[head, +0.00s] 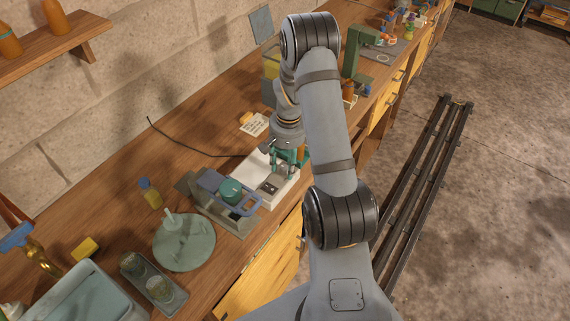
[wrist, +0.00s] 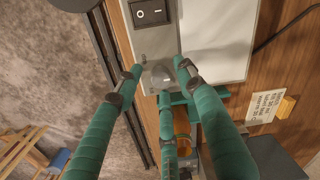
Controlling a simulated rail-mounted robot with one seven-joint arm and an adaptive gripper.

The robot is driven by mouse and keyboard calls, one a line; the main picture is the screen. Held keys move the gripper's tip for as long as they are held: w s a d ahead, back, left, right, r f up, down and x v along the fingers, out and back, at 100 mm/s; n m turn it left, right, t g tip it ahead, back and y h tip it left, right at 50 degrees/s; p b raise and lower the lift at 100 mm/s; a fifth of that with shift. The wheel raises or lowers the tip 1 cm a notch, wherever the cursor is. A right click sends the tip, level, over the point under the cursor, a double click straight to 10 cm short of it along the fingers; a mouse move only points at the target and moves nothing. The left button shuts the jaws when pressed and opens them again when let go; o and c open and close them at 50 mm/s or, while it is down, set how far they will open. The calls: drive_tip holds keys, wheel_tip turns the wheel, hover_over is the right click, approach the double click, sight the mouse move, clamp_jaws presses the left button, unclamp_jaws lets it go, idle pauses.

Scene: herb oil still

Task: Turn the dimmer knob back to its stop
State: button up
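The dimmer knob (wrist: 158,76) is a small grey rounded knob on the grey control strip of a white-topped unit, seen in the wrist view. My gripper (wrist: 160,78) has three teal fingers whose tips stand around the knob, on its left, right and near sides. The fingertips are very close to it; whether they touch it is not clear. In the head view my gripper (head: 285,160) is over the far end of the white unit (head: 250,165), and the knob is hidden by the fingers. The knob's pointer or mark cannot be made out.
A black rocker switch (wrist: 150,12) sits on the same strip as the knob. A blue-handled frame with a teal round part (head: 231,190) stands close in front of the unit. A paper label (head: 254,124) and a dark cable (head: 190,148) lie behind. The bench edge is close to the unit.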

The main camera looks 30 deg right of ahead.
drive_tip(key=shift+c, duration=1.1)
clamp_jaws()
drive_tip(key=shift+f+n+b, duration=0.1)
drive_tip(key=shift+n+b, duration=0.25)
drive_tip(key=shift+n, duration=0.05)
drive_tip(key=n+b, duration=0.1)
drive_tip(key=n, duration=0.1)
drive_tip(key=shift+f+n+b, duration=0.1)
drive_tip(key=shift+n+b, duration=0.3)
drive_tip(key=n+b, duration=0.1)
drive_tip(key=n, duration=0.4)
drive_tip(key=shift+b, duration=0.4)
drive_tip(key=n, duration=0.5)
drive_tip(key=shift+d+g, duration=0.1)
drive_tip(key=shift+g, duration=0.2)
drive_tip(key=shift+n, duration=2.3)
